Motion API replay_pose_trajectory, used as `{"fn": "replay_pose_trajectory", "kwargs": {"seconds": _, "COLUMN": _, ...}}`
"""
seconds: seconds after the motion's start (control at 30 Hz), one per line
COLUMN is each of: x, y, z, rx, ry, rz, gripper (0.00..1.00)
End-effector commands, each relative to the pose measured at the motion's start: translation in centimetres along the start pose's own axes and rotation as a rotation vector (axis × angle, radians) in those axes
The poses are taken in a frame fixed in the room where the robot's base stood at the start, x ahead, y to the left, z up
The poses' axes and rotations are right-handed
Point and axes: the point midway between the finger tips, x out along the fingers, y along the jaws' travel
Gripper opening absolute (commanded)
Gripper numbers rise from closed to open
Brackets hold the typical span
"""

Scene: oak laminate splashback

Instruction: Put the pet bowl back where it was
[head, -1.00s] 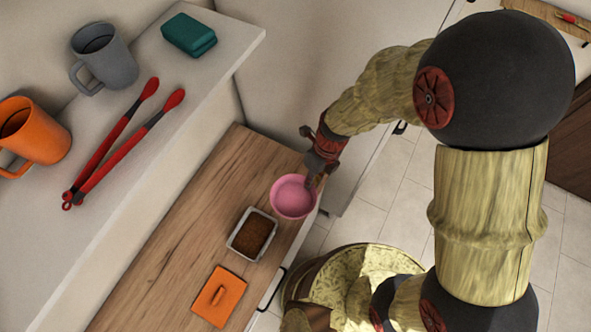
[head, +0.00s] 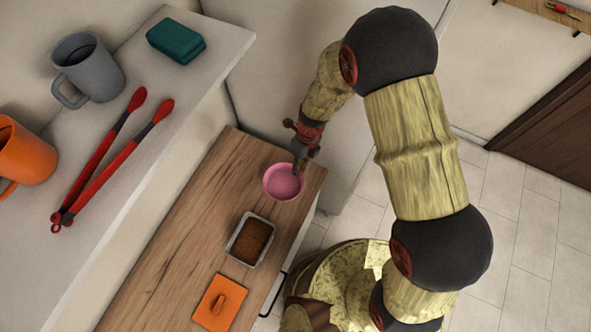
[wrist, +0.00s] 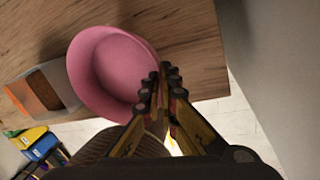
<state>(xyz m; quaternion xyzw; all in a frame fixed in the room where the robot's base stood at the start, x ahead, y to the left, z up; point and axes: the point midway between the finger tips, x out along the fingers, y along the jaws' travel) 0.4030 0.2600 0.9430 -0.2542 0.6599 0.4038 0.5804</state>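The pink pet bowl (head: 281,188) is at the far end of the wooden counter, close to its right edge. In the wrist view the bowl (wrist: 112,70) fills the upper middle. My gripper (head: 300,164) is at the bowl's far right side. In the wrist view my gripper's fingertips (wrist: 163,82) are close together on the bowl's rim. The bowl's underside is hidden, so I cannot tell whether it touches the counter.
On the wooden counter (head: 165,262), a loaf tin with brown contents (head: 250,241) and an orange lid (head: 219,302) lie nearer me. The shelf at left holds red tongs (head: 112,160), a grey mug (head: 90,68), an orange mug (head: 25,155) and a teal box (head: 176,42).

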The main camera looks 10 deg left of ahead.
Motion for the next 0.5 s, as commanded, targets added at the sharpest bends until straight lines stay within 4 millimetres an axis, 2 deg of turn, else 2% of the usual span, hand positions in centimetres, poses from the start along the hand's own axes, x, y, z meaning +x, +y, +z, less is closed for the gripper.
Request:
{"fn": "replay_pose_trajectory", "kwargs": {"seconds": 0.27, "x": 1.4, "y": -0.9, "z": 1.2, "rx": 0.0, "ry": 0.0, "rz": 0.0, "gripper": 0.0}}
{"fn": "replay_pose_trajectory", "kwargs": {"seconds": 0.5, "x": 4.3, "y": -1.6, "z": 1.3, "rx": 0.001, "ry": 0.001, "rz": 0.001, "gripper": 0.0}}
